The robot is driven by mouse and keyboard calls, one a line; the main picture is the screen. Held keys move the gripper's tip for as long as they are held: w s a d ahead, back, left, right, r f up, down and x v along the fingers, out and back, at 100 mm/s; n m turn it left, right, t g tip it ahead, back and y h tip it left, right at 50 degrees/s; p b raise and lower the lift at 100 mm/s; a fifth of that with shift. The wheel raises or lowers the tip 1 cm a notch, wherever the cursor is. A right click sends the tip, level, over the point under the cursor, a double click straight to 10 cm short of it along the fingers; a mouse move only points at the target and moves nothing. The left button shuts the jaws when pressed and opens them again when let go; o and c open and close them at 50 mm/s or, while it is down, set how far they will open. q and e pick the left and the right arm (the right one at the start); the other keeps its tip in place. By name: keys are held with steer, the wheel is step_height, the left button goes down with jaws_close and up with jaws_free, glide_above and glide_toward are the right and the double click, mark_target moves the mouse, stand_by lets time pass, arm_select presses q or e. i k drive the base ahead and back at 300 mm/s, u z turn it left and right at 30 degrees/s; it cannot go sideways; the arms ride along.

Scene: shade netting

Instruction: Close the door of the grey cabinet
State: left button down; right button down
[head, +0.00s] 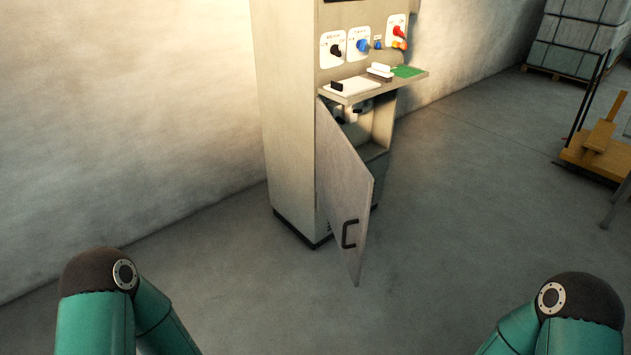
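The grey cabinet (288,125) stands against the wall in the upper middle of the head view. Its door (341,185) is hinged on the left of the front and stands open, swung out toward me. A black handle (349,234) sits low on the door near its free edge. Part of the dark interior shows to the right of the door. Only parts of my two green arms show at the bottom left and bottom right. Neither gripper is in view, and nothing of mine touches the door.
Above the door, a shelf (413,80) juts out with small items on it, under a panel of knobs (359,45). A yellow pallet truck (597,145) and stacked blocks (575,45) stand at the right. The floor (450,200) before the cabinet is clear.

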mark_target(344, 184)
steer(key=u, duration=0.1)
steer(key=i, duration=1.1)
steer(key=z, duration=0.4)
